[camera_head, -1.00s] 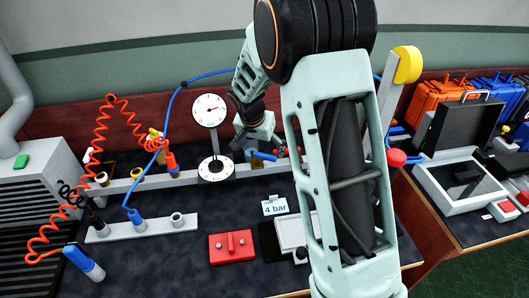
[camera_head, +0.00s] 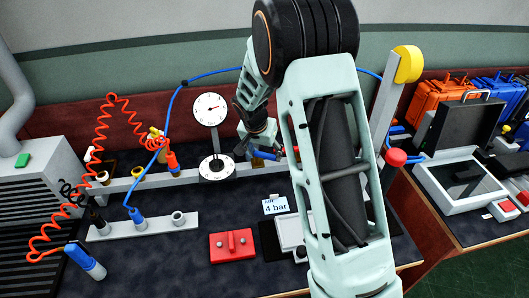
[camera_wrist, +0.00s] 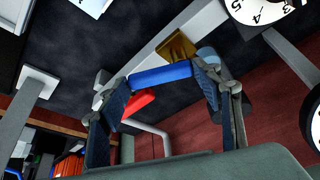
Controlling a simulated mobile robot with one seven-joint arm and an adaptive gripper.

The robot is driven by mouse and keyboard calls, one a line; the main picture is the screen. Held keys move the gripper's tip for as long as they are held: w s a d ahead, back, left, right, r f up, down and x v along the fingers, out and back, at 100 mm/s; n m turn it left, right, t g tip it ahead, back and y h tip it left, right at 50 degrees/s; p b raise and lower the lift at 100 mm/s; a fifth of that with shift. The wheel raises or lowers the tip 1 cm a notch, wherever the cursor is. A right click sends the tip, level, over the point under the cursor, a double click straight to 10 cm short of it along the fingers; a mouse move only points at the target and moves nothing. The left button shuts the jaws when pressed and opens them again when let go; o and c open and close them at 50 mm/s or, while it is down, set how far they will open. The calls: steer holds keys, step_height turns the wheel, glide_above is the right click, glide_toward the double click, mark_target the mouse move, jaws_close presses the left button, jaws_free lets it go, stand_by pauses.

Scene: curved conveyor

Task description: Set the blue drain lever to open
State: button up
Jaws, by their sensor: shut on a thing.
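The blue drain lever (camera_head: 263,154) sits on the grey rail at the back of the bench, right of the round dials. In the wrist view the lever (camera_wrist: 160,75) lies crosswise between the two fingers of my gripper (camera_wrist: 165,88), its ends at the pads. My gripper is shut on it. In the head view my gripper (camera_head: 262,146) is at the lever, partly hiding it. A brass fitting (camera_wrist: 177,46) stands close to the lever in the wrist view. The exact angle of the lever is hard to tell.
A gauge (camera_head: 209,109) and a flat dial (camera_head: 216,169) stand left of my gripper. A red part (camera_wrist: 138,105) shows behind the lever in the wrist view. A red block (camera_head: 232,246) and a "4 bar" card (camera_head: 275,206) lie on the dark bench. A red knob (camera_head: 396,158) is at right.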

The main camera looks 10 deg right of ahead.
steer(key=c, duration=0.6)
steer(key=shift+a+f+m+b, duration=0.1)
steer(key=shift+f+m+b, duration=0.15)
steer(key=shift+b, duration=0.65)
steer(key=shift+r+m+b, duration=0.2)
steer(key=shift+m+b, duration=0.05)
steer(key=shift+b, duration=0.1)
steer(key=shift+s, duration=0.1)
steer(key=o, duration=1.7)
steer(key=shift+r, duration=0.15)
steer(key=v, duration=1.1)
steer(key=shift+a+r, duration=0.3)
steer(key=shift+r, duration=0.05)
